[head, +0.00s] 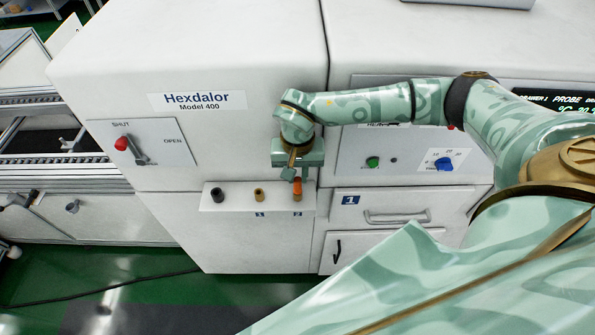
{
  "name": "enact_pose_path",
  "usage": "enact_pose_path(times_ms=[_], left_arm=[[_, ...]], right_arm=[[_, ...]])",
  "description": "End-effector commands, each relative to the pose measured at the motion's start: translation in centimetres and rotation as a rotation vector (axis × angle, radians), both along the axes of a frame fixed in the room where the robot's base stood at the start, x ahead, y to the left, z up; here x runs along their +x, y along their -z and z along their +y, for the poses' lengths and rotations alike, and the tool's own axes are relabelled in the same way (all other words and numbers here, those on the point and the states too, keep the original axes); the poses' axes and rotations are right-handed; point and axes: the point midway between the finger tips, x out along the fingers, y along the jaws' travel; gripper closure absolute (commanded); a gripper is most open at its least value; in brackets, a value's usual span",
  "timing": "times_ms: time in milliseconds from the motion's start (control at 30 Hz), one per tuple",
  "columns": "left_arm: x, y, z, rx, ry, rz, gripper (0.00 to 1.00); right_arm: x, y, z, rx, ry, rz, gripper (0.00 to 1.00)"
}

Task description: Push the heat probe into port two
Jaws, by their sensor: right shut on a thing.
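The heat probe (297,188) shows as a short orange piece, upright on the small white ledge, above the right-hand label, which seems to read 2. My right gripper (296,174) comes down from above and is shut on its top. The probe's lower end meets the ledge at port two; how deep it sits I cannot tell, and the port itself is mostly hidden. A tan port (259,194) above label 1 stands to the left, empty of any probe. A black socket (217,195) is at the ledge's left end. My left gripper is not in view.
The white ledge (235,206) juts from the white Hexdalor machine (200,60). A red-knobbed lever (121,143) is at left. A drawer handle (397,216), green button (372,162) and blue dial (443,164) are at right. Green floor lies below.

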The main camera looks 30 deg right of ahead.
Motion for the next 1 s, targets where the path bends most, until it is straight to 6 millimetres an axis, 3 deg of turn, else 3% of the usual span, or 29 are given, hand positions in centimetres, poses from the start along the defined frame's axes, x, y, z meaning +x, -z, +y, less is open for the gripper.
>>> enact_pose_path(times_ms=[100, 133, 200, 500, 633, 767, 1000], left_arm=[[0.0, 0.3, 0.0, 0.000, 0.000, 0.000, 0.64], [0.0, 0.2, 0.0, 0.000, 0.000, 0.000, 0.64], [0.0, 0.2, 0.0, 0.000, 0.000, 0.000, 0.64], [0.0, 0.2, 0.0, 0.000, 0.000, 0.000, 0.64], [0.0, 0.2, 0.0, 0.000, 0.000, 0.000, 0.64], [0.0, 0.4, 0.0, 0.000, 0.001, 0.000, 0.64], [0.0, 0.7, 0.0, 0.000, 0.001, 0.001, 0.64]], right_arm=[[0.0, 0.4, 0.0, 0.000, 0.000, 0.000, 1.00], [0.0, 0.3, 0.0, 0.000, 0.000, 0.000, 0.77], [0.0, 0.3, 0.0, 0.000, 0.000, 0.000, 0.57], [0.0, 0.2, 0.0, 0.000, 0.000, 0.000, 0.57], [0.1, -1.1, -0.1, 0.000, 0.001, -0.002, 0.57], [0.2, -3.9, -0.1, 0.000, 0.000, -0.006, 0.57], [0.2, -10.5, -0.1, -0.001, -0.001, -0.007, 0.57]])
